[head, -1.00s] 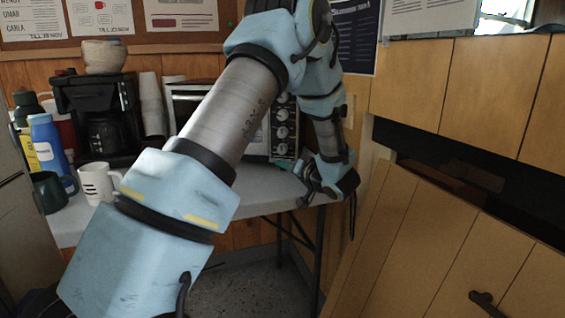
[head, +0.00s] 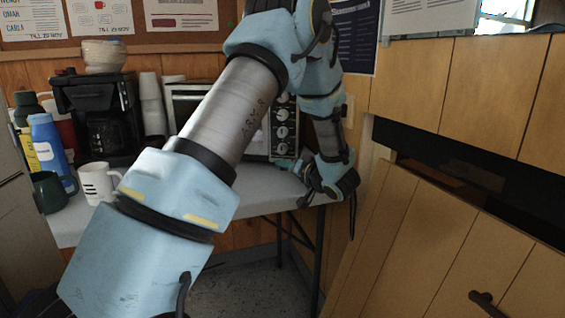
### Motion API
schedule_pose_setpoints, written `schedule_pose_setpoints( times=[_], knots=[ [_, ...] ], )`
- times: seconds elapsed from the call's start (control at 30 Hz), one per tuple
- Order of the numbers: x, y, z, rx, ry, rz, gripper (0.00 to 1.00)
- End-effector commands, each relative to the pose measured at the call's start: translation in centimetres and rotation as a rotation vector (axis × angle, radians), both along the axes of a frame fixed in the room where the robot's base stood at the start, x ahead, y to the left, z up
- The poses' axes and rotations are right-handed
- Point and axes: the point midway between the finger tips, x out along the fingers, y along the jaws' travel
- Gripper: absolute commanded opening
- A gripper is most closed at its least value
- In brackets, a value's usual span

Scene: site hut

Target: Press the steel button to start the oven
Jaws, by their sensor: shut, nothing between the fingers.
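The toaster oven (head: 180,97) stands at the back of the grey table, mostly hidden behind my arm. Its control panel (head: 283,130) shows at its right side, with several round knobs in a column. The steel button cannot be made out; the panel's lower end is close to my gripper and partly covered. My gripper (head: 303,174) is shut and empty at the table's right end, low in front of the panel's bottom. Whether its tips touch the oven I cannot tell.
A coffee maker (head: 98,112) with a bowl on top, stacked cups (head: 152,105), a white mug (head: 99,183), a dark green mug (head: 48,191) and a blue bottle (head: 47,143) crowd the table's left. Wooden cabinet panels (head: 425,235) stand close on the right.

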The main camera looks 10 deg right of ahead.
Motion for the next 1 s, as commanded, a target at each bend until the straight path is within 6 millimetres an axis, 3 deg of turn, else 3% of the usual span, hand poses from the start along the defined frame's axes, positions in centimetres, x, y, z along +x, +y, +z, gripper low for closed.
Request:
schedule_pose_setpoints(
  times=[1.0],
  knots=[
    [0.80, -0.33, 0.02, 0.000, 0.000, 0.000, 0.00]
  ],
)
